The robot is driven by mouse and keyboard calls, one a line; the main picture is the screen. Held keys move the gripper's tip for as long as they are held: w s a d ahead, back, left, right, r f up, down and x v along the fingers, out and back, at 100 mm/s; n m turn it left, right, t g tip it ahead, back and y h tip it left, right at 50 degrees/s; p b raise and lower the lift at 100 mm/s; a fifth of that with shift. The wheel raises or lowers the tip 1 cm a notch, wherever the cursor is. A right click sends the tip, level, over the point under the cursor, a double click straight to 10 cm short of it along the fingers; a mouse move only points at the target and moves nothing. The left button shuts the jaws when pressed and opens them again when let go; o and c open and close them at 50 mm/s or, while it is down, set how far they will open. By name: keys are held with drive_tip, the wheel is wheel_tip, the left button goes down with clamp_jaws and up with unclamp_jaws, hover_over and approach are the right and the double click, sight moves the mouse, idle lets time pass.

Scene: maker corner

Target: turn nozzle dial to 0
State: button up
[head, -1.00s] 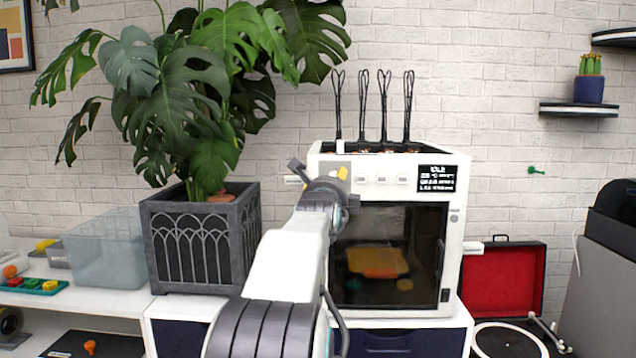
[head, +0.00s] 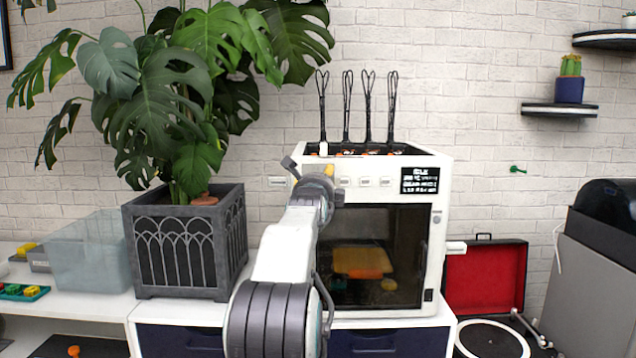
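The white 3D printer (head: 423,220) stands on a cabinet, with a dark glass door and an orange item inside. Its top front strip has several small white labelled plates (head: 365,182) and a black display (head: 419,181). My gripper (head: 312,180) is at the upper left of the printer's front, seen from behind. A small yellow piece (head: 329,170) shows just beyond it. My wrist hides its fingertips and the panel there, so I cannot tell whether it touches anything. No nozzle dial can be made out clearly.
A large plant in a dark planter (head: 190,245) stands close on the left, beside a clear bin (head: 90,262). Black cable loops (head: 346,105) rise above the printer. A red-lined record player case (head: 487,278) is on the right.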

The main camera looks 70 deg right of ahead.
clamp_jaws()
idle(0.6)
